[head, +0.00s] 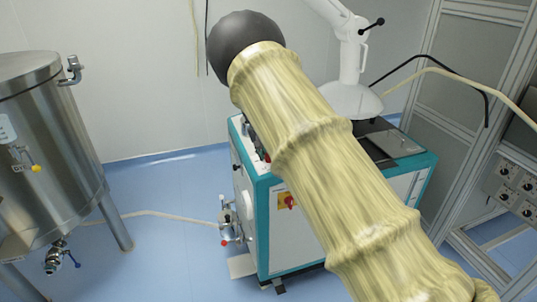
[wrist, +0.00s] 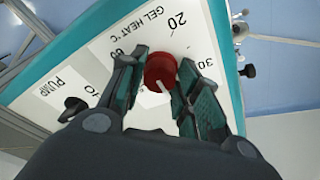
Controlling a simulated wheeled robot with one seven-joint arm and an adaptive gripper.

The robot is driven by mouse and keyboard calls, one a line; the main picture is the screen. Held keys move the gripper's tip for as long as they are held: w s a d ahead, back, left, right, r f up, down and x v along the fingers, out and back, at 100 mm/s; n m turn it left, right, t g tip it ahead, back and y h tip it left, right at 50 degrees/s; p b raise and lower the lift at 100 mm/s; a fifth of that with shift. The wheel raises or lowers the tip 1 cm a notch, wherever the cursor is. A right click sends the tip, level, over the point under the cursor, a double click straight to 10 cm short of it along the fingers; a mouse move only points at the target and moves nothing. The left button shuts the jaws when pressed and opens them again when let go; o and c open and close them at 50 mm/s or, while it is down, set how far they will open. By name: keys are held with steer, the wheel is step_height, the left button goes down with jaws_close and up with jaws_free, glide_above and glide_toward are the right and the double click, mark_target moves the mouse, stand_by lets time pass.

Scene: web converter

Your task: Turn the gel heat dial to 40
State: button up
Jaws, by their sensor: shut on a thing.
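The gel heat dial (wrist: 160,70) is a red round knob with a white pointer line, set on a white panel in the wrist view. The pointer line slants toward the bottom of the picture, slightly right. The panel reads "GEL HEAT °C", with 20 above the dial, 30 to its upper right and 60 to its upper left. No 40 is visible; the right finger covers part of the panel. My gripper (wrist: 163,66) is shut on the dial, one teal-padded finger on each side. In the head view my arm hides the gripper and dial.
A black pump knob (wrist: 73,108) sits left of the gripper, and a black knob (wrist: 248,71) is at the panel's right side. The teal-edged white machine (head: 290,245) has a red switch (head: 288,201).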

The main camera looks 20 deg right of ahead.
steer(key=shift+w+r, duration=0.1)
steer(key=shift+r, duration=0.05)
steer(key=o, duration=1)
steer(key=v, duration=1.2)
